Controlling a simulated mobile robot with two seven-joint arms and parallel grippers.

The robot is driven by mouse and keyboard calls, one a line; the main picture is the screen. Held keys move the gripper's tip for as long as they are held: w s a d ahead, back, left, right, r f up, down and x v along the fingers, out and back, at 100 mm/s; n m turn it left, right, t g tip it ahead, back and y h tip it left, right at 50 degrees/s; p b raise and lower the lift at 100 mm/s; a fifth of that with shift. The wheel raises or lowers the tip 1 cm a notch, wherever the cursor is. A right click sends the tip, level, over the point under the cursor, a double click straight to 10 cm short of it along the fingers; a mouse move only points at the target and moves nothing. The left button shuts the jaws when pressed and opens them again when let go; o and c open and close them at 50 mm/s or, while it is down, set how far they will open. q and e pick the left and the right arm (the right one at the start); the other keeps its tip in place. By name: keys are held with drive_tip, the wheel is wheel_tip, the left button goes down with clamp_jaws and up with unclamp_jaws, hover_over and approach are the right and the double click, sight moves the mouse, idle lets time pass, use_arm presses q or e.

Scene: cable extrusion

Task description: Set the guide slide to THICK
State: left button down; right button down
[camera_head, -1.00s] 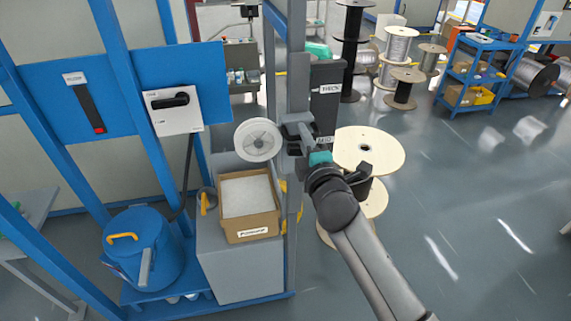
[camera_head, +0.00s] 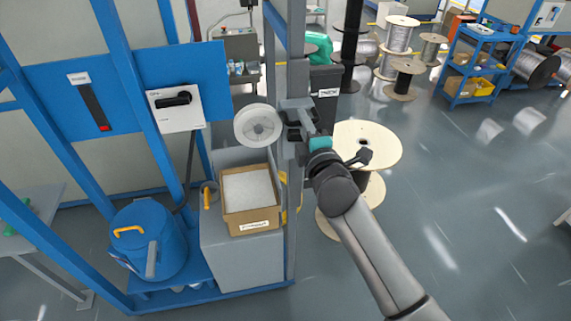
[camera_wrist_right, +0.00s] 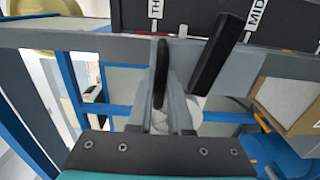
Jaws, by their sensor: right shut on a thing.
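The guide slide (camera_head: 294,104) is a grey block on the upright post, with a pale round guide wheel (camera_head: 258,125) on its left. My right gripper (camera_head: 300,130) is shut on the slide, just right of the wheel; the exact contact is partly hidden. In the right wrist view the two dark fingers (camera_wrist_right: 188,70) stand either side of grey metal. The THICK label (camera_head: 328,92) is on the dark plate, slightly above the slide in the head view. In the wrist view a cut-off THICK label (camera_wrist_right: 155,8) and a MID label (camera_wrist_right: 257,15) show. My left gripper is not in view.
An open cardboard box (camera_head: 250,226) stands on a grey cabinet below the wheel. A blue drum (camera_head: 146,240) stands at lower left. A wooden spool (camera_head: 385,140) stands behind my right arm.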

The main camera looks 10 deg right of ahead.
drive_tip(key=shift+r+p, duration=2.05)
drive_tip(key=shift+r, duration=0.45)
drive_tip(key=c, duration=0.7)
unclamp_jaws()
drive_tip(key=shift+f, duration=0.35)
drive_tip(key=shift+s+d+p, duration=0.2)
drive_tip(key=shift+s+p, duration=0.35)
drive_tip(key=shift+s, duration=3.5)
